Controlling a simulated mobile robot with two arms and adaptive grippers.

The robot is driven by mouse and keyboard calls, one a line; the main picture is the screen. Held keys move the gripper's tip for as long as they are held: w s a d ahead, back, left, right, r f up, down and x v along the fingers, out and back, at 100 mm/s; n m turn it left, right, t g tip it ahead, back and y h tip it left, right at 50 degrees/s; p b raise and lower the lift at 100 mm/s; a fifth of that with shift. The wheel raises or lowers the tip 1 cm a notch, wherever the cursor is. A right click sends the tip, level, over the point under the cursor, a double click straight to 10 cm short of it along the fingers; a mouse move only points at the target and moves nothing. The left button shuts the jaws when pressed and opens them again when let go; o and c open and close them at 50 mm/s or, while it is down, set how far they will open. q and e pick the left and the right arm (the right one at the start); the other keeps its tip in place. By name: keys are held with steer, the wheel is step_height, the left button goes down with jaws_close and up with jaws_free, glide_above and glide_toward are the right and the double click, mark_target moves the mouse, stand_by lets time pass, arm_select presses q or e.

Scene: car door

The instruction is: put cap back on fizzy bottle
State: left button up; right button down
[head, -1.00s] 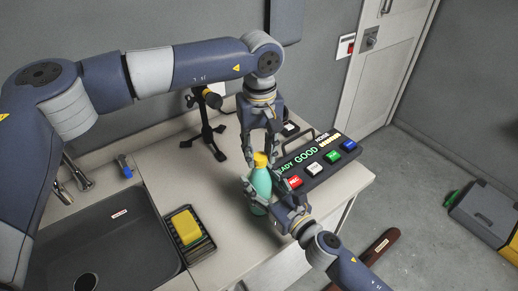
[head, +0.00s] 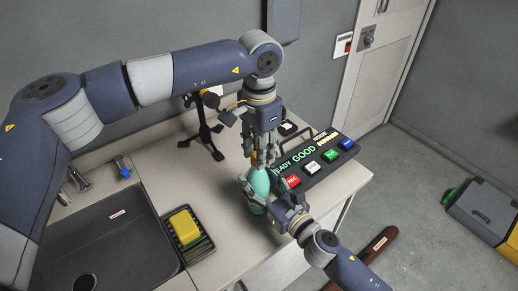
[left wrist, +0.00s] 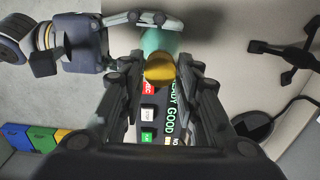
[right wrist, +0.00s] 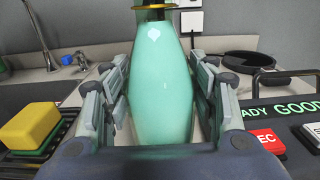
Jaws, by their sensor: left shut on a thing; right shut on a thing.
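The teal bottle (head: 259,184) stands upright on the counter. My right gripper (head: 263,193) is shut around its body. In the right wrist view the bottle (right wrist: 161,95) is between my right fingers, with an orange-yellow ring (right wrist: 155,6) at its neck. The yellow cap (left wrist: 159,69) is at the top of the bottle in the left wrist view, between my left fingers. My left gripper (head: 262,155) points down over the bottle's top and is shut on the cap. The fingers hide most of the cap in the head view, and I cannot tell how far it is seated.
A console (head: 318,160) with coloured buttons and a lit "GOOD" display sits close to the right of the bottle. A black stand (head: 207,135) is behind. A sponge (head: 185,226) in a rack and a sink (head: 95,240) are at left. Counter between rack and bottle is clear.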

arm_select(q)
steer(key=o, duration=0.7)
steer(key=shift+r, duration=0.1)
steer(key=shift+r, duration=2.2)
